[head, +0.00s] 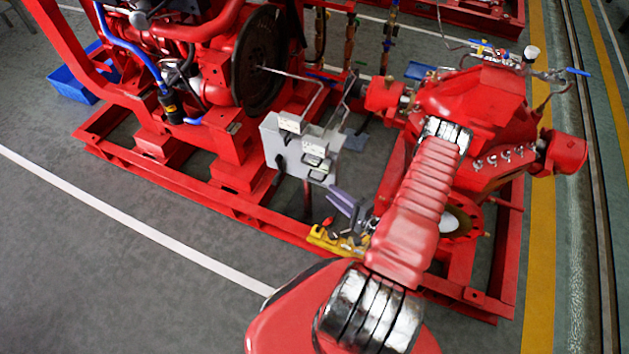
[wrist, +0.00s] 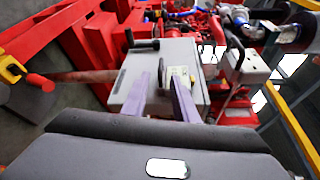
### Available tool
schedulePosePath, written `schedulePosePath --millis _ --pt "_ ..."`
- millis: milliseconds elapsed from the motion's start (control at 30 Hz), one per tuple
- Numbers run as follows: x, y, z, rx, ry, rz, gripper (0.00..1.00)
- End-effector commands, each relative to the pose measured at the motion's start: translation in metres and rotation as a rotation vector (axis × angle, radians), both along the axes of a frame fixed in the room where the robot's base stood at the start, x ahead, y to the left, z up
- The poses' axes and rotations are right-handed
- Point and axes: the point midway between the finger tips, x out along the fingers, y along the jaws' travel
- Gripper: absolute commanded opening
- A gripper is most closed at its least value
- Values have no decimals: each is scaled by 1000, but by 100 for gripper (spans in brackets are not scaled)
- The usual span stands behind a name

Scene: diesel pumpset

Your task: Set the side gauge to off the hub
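No part is plainly marked as the side gauge. A grey box (head: 283,158) stands between the large dark wheel (head: 258,60) and the red pump body (head: 470,105). Small white units (head: 290,123) with dark handles sit on it, and thin bent rods rise near them; one rod reaches the wheel. My gripper (head: 347,203) is below and right of the box. In the wrist view, its two purple-grey fingers (wrist: 166,80) are apart, with nothing visibly held between them. The grey box (wrist: 195,50) lies beyond the fingers, with a black handle on top; I cannot tell whether they touch.
A yellow bracket (head: 328,240) with red knobs is close to my gripper; it also shows in the wrist view (wrist: 12,70). The red base frame (head: 205,195) surrounds the box. Grey floor (head: 90,260) is open at left.

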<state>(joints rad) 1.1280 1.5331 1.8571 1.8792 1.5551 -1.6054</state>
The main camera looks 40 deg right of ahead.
Motion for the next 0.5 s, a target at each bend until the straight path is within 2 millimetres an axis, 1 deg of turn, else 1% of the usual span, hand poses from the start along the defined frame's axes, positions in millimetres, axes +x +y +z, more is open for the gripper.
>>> schedulePosePath --millis 33,500 --pt "6 2 -1 0 0 4 26" --pt "61 10 -6 -1 0 3 26"
